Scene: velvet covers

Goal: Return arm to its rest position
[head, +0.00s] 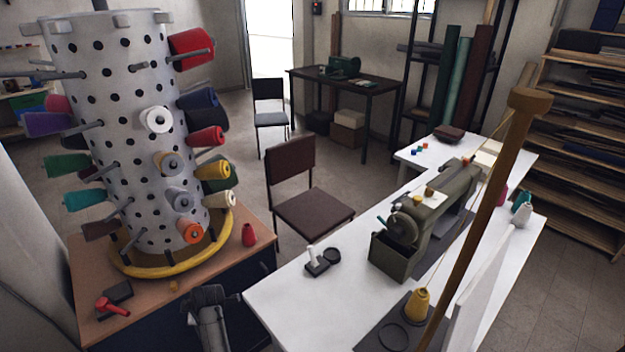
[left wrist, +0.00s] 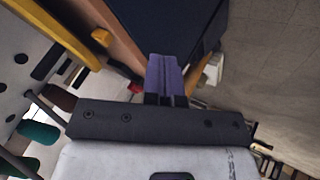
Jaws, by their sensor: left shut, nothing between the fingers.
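My left gripper (head: 208,297) is at the bottom of the head view, in the gap between the wooden-topped cabinet (head: 95,325) and the white sewing table (head: 290,322). In the left wrist view, its two purple-tinted fingers (left wrist: 163,75) are together, with nothing held between them. The head view does not show clearly whether the gripper touches the cabinet edge. My right gripper is not in view.
A dotted white thread tower (head: 130,150) with several pegged spools stands in a yellow ring (head: 160,268) on the cabinet. A sewing machine (head: 425,225) and a wooden post (head: 485,200) stand right. A dark chair (head: 310,210) is behind the gap.

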